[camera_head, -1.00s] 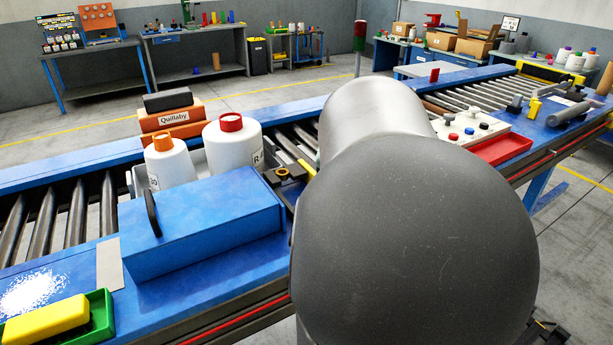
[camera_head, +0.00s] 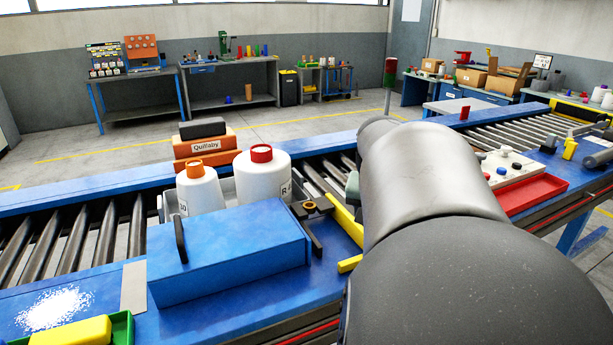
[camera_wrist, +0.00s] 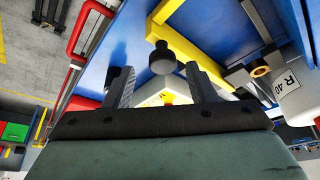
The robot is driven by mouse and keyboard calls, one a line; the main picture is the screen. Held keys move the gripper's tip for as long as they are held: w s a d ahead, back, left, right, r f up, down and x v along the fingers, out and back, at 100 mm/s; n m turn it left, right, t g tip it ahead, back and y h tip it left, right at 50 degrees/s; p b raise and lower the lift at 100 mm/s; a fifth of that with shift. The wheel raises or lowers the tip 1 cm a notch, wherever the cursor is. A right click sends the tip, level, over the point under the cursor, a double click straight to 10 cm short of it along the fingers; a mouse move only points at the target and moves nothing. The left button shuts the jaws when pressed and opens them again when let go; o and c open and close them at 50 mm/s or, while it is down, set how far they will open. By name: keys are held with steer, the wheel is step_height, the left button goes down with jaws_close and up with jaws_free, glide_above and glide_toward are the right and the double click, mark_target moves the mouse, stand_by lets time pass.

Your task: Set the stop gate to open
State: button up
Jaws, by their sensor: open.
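The stop gate shows as yellow bars (camera_head: 345,221) on the blue conveyor edge, right of the bobbin tray, partly hidden by my arm. In the wrist view, a black round knob (camera_wrist: 162,62) stands by its yellow bar (camera_wrist: 205,58). My gripper (camera_wrist: 160,72) is open, with its dark fingers on either side of the knob in the picture. I cannot tell whether they touch it or how deep the knob sits between them. In the head view my arm hides the fingers.
A blue box (camera_head: 230,255) lies in front. Conveyor rollers run behind.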

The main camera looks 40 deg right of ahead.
steer(key=v, duration=1.5)
steer(key=w+a+f+n+y+p, duration=0.1)
steer(key=w+a+f+n+p, duration=0.15)
steer(key=a, duration=0.35)
steer(key=w+a+f+n+y+p, duration=0.1)
steer(key=a+n+p, duration=0.1)
steer(key=a+p, duration=0.3)
steer(key=w+a+f+n+y+p, duration=0.1)
steer(key=w+a+n+p, duration=0.15)
steer(key=a, duration=0.35)
steer(key=s+a+f+n+p, duration=0.4)
steer(key=s+a+f+n, duration=0.1)
steer(key=a, duration=0.6)
steer(key=shift+s+a+f+g+y+p, duration=0.3)
steer(key=shift+f+g+y, duration=0.1)
steer(key=shift+f, duration=0.3)
steer(key=shift+w, duration=0.1)
